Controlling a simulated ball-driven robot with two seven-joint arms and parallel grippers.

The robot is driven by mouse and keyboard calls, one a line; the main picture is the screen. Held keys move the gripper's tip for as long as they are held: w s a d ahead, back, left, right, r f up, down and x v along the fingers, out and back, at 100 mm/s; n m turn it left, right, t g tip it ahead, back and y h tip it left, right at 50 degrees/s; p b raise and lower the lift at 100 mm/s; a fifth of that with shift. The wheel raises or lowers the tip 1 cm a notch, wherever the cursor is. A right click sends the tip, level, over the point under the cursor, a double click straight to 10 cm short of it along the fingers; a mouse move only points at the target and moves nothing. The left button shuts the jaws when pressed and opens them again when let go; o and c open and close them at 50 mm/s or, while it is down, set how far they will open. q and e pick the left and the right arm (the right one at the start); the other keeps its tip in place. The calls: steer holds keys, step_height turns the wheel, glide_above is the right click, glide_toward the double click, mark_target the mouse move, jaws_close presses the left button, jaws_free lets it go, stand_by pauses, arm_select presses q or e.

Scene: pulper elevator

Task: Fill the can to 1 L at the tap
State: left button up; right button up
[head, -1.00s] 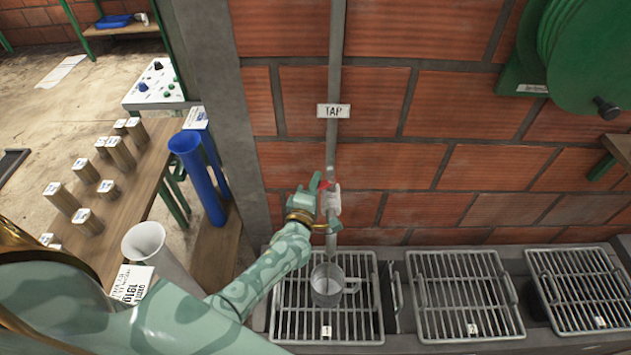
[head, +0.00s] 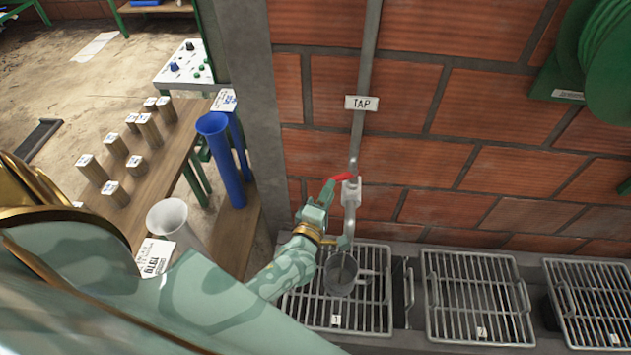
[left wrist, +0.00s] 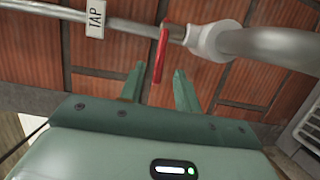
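The tap's grey pipe comes down the brick wall to a pale valve (head: 350,193) with a red lever (head: 340,178) pointing left. A clear can (head: 342,273) stands upright on the grate marked 1, beneath the spout (head: 346,238). I cannot read the can's level or tell whether water runs. My left gripper (head: 328,190) is at the lever, left of the valve. In the left wrist view its fingers (left wrist: 158,80) are apart, with the red lever (left wrist: 160,55) between their tips and gaps beside it. My right gripper is not in view.
Two more grates (head: 475,300) lie to the right. A green hose reel (head: 605,55) hangs at upper right. At left, a wooden bench (head: 150,185) holds several labelled blocks, with blue tubes (head: 222,155) and a pale funnel-topped vessel (head: 168,220) nearby.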

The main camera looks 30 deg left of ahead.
arm_select(q)
steer(key=s+d, duration=0.1)
steer(key=s, duration=0.8)
steer(key=shift+s+d, duration=0.15)
steer(key=shift+d, duration=0.15)
steer(key=s+d+f+m+g+h+b, duration=0.1)
steer(key=s+f+m+g+h, duration=0.15)
steer(key=s+f+m, duration=0.4)
steer(key=s+d+f+m+g+h, duration=0.1)
steer(key=s+d+f+m+g, duration=0.2)
steer(key=f, duration=0.6)
steer(key=s+f+m+g+h+b, duration=0.1)
steer(key=s+f+m+g+h, duration=0.15)
steer(key=f+m, duration=0.5)
steer(key=s+a+f+m+g+y+b, duration=0.1)
steer(key=s+a+f+m+g+b, duration=0.1)
steer(key=s+f, duration=0.6)
steer(key=s+a+f+m+g+y+b, duration=0.1)
steer(key=s+a+f+m+g, duration=0.3)
steer(key=s, duration=1)
step_height(320, 180, down, 4)
steer(key=a+g+b, duration=0.1)
steer(key=g, duration=0.2)
steer(key=shift+f+m+y, duration=0.2)
steer(key=shift+m+y, duration=0.2)
steer(key=shift+s, duration=0.1)
stand_by(1.3)
